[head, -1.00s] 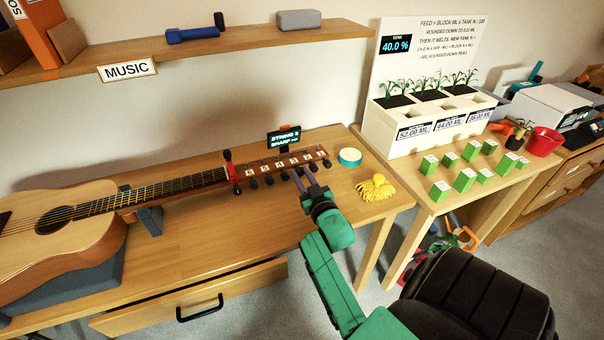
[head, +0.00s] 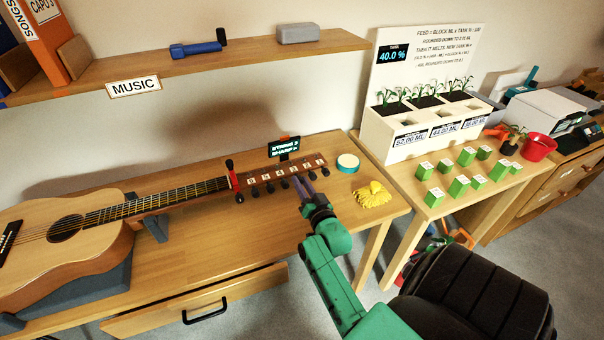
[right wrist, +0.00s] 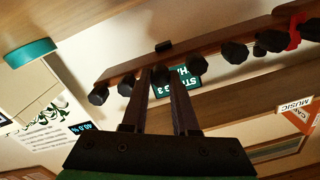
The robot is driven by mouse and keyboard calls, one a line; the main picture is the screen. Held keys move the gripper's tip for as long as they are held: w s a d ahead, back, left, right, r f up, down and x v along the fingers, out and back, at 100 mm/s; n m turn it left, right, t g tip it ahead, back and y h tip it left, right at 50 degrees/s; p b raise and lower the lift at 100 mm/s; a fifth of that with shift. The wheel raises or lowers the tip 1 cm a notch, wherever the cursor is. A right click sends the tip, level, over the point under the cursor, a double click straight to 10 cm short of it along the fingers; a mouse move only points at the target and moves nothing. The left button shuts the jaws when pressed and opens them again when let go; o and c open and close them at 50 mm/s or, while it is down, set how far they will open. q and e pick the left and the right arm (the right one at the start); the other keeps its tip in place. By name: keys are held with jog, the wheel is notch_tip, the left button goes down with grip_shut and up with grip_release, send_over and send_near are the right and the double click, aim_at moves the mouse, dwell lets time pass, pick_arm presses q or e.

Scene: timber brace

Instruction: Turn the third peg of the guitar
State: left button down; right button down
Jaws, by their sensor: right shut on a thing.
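The guitar (head: 95,245) lies on the wooden table with its neck pointing right. Its headstock (head: 287,172) carries a row of dark tuning pegs along the near edge. My right gripper (head: 299,181) is at the headstock, third peg from its far right end. In the right wrist view, the fingers (right wrist: 160,74) are shut on this tuning peg (right wrist: 162,76), which they partly hide. A small tuner display (head: 284,147) behind the headstock reads "STRING 3 SHARP". My left gripper is not in view.
A teal-rimmed round tin (head: 348,162) and a yellow cloth (head: 372,194) lie right of the headstock. A red clip (head: 231,172) stands at the nut. Neighbouring pegs (right wrist: 197,65) sit close beside the fingers. A shelf (head: 200,66) runs above the table.

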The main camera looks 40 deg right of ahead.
dwell(0.3)
jog(key=c, duration=1)
grip_release()
jog(key=shift+o, duration=0.2)
jog(key=p+v, duration=0.6)
jog(key=v, duration=0.8)
jog(key=shift+s+p, duration=0.25)
jog(key=shift+p, duration=0.05)
jog(key=shift+a, duration=0.15)
